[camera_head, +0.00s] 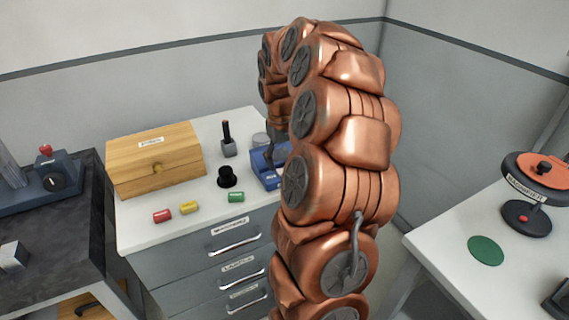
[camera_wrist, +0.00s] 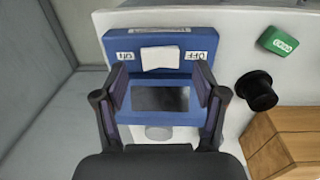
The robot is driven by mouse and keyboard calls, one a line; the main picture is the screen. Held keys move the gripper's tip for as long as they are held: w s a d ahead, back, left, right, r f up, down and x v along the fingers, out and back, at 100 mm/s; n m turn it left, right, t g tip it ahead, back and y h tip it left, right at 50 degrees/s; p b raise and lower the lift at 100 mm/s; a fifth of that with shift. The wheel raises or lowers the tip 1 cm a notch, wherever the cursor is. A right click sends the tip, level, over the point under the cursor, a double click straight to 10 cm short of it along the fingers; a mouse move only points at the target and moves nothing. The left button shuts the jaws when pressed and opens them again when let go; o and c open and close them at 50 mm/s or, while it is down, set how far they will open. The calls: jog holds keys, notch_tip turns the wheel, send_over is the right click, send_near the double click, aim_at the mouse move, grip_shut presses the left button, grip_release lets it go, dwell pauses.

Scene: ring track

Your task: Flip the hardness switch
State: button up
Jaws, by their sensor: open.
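A blue device (camera_wrist: 150,40) with a white rocker switch (camera_wrist: 162,58) lies below my gripper in the wrist view. The switch sits between labels that read ON at the left and OFF at the right; which side is pressed I cannot tell. A dark panel (camera_wrist: 160,98) is set in the device's face. My gripper (camera_wrist: 160,82) is open and empty, its two fingers spread over the device with the switch just beyond the fingertips. In the head view the blue device (camera_head: 267,179) stands at the right of the drawer cabinet's top, partly hidden by my arm.
A wooden box (camera_head: 155,165), a black knob-shaped piece (camera_head: 227,178), a dark upright tool (camera_head: 228,142) and red (camera_head: 161,216), yellow (camera_head: 188,207) and green (camera_head: 236,197) pieces share the white cabinet top (camera_head: 140,235). A white table (camera_head: 440,245) stands at the right.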

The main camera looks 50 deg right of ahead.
aim_at(280, 172)
notch_tip(280, 172, up, 10)
jog(key=shift+a, duration=0.3)
jog(key=shift+w+f, duration=0.1)
jog(key=shift+f, duration=0.05)
dwell(0.4)
jog(key=s+a+n+p, duration=0.1)
jog(key=s+a+n, duration=0.15)
jog(key=a, duration=0.75)
jog(key=s+a+n+p, duration=0.1)
jog(key=s+a, duration=0.3)
jog(key=a, duration=0.7)
jog(key=s+a+f+p, duration=0.1)
jog(key=s+a+f, duration=0.1)
jog(key=s+a, duration=0.3)
jog(key=s+a+f+g+p, duration=0.1)
jog(key=s+a, duration=0.4)
jog(key=s, duration=0.7)
jog(key=shift+s+f+g+y, duration=0.2)
jog(key=shift+f+g+y, duration=0.15)
jog(key=shift+f, duration=0.45)
jog(key=shift+a, duration=0.1)
